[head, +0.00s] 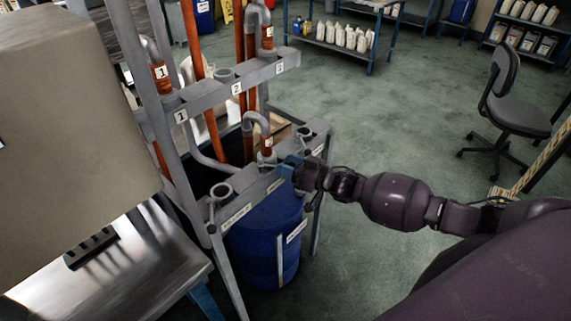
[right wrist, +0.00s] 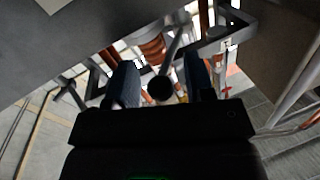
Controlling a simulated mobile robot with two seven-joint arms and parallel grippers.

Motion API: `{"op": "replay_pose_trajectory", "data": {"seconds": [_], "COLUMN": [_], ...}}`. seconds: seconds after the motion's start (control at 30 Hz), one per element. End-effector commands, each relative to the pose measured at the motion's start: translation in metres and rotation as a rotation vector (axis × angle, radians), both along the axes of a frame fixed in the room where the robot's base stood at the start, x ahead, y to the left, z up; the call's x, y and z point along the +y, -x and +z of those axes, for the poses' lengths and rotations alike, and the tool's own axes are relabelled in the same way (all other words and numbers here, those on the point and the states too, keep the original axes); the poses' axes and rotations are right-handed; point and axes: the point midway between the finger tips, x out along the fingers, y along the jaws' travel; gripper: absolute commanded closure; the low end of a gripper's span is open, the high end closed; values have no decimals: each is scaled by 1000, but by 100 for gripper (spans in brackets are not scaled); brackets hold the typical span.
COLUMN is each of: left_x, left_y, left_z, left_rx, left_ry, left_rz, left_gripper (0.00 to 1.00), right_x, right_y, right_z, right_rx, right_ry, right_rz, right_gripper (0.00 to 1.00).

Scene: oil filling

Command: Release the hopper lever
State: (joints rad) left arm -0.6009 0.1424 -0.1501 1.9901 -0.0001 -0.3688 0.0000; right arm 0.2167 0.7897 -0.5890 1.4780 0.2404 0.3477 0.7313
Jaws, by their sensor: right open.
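My right gripper (head: 286,167) reaches in from the right to the grey hopper frame (head: 240,204), above the blue barrel. In the right wrist view my right gripper (right wrist: 161,72) is open, with one dark blue finger on each side. The hopper lever (right wrist: 160,88), a grey rod with a dark round end, points toward the camera between these fingers. Gaps seem to show on both sides of it; contact cannot be told. In the head view the gripper hides this lever. My left gripper is not in view.
A blue barrel (head: 262,240) stands under the frame. Orange and grey pipes (head: 198,75) rise behind it. A beige box (head: 75,110) and a metal table (head: 120,270) are at the left. An office chair (head: 505,110) stands at right. The green floor between is open.

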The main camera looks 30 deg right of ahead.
Motion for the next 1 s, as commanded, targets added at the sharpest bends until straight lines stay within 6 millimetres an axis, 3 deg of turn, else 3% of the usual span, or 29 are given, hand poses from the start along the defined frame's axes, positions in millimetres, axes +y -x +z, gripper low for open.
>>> {"op": "replay_pose_trajectory", "data": {"seconds": [0.47, 0.77, 1.0], "left_x": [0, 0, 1], "left_y": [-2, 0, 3], "left_z": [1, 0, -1], "left_rx": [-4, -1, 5], "left_ry": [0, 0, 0], "left_rz": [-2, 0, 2], "left_gripper": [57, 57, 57], "right_x": [6, 5, 3], "right_y": [-9, -9, -10], "right_z": [0, 0, 1], "right_rx": [-1, -1, 0], "right_ry": [1, 2, 5], "right_rz": [0, -2, -6], "right_gripper": [52, 98, 100]}}
